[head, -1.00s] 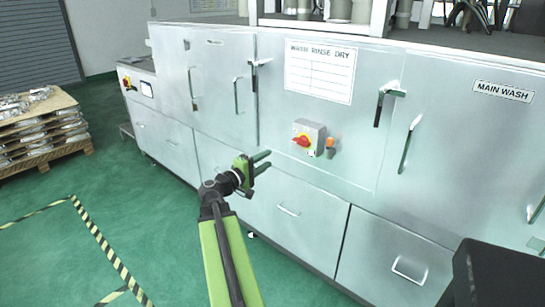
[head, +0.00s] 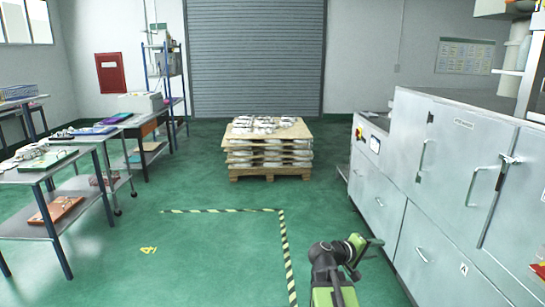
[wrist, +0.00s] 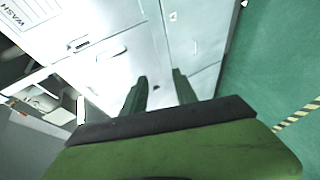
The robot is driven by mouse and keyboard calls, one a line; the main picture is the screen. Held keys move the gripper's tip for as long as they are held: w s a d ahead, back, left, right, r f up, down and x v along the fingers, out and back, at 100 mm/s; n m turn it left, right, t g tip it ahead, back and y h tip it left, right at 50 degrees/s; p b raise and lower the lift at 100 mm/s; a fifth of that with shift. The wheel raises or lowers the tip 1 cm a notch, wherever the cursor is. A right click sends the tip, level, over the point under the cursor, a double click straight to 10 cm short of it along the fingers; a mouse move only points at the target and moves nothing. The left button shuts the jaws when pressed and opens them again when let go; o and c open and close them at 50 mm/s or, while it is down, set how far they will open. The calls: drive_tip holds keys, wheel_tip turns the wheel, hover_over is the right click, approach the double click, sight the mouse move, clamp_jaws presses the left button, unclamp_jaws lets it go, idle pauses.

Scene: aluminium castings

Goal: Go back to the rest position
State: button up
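My gripper (head: 374,243) is at the lower right of the head view, at the end of my green arm, above the floor and in front of the washing machine cabinets (head: 415,215). In the wrist view its two dark green fingers (wrist: 159,92) stand apart with nothing between them. The cabinet fronts (wrist: 185,35) show beyond the fingertips. In the head view the gripper appears clear of the cabinet, but the exact gap cannot be told.
A pallet stack of castings (head: 268,155) stands before a grey roller shutter (head: 255,60). Work tables (head: 40,175) with trays line the left. Yellow-black floor tape (head: 286,250) marks the open green floor (head: 200,265) in the middle.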

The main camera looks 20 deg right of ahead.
drive_tip(key=w+a+f+y+p, duration=0.1)
drive_tip(key=w+a+f+y, duration=0.1)
drive_tip(key=a, duration=0.5)
drive_tip(key=w+a+f+y+p, duration=0.1)
drive_tip(key=a+f+y, duration=0.15)
drive_tip(key=a, duration=0.55)
drive_tip(key=s+a+f+g+y, duration=0.1)
drive_tip(key=s+a+f+y, duration=0.2)
drive_tip(key=a, duration=0.9)
drive_tip(key=s+a+f+g+y+p, duration=0.1)
drive_tip(key=s+a+f+y, duration=0.2)
drive_tip(key=a, duration=0.9)
drive_tip(key=f+y, duration=0.1)
drive_tip(key=y, duration=0.2)
drive_tip(key=shift+s+f+g+y, duration=0.15)
drive_tip(key=shift+f+g+y, duration=0.15)
drive_tip(key=shift+y, duration=0.05)
drive_tip(key=shift+d, duration=0.15)
